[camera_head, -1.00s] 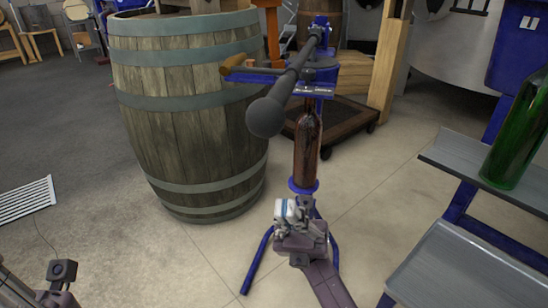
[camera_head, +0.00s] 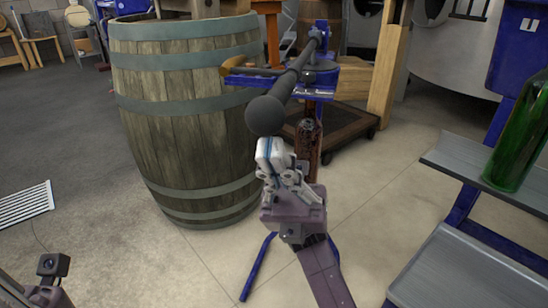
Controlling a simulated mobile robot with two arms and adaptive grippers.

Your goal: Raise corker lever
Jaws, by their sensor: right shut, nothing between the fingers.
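The blue corker (camera_head: 307,92) stands on the floor right of the barrel. Its dark lever (camera_head: 292,80) slants toward me and ends in a black ball knob (camera_head: 265,116). A brown bottle (camera_head: 309,137) stands upright in the corker, its lower part hidden behind my gripper. My right gripper (camera_head: 268,152) is shut and empty, with its fingers pointing up just below the knob. I cannot tell whether the fingertips touch the knob.
A large wooden barrel (camera_head: 185,120) stands close on the left of the corker. A grey-shelved blue rack (camera_head: 470,265) with a green bottle (camera_head: 518,140) is on the right. A dark wheeled dolly (camera_head: 345,135) sits behind. Floor between corker and rack is clear.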

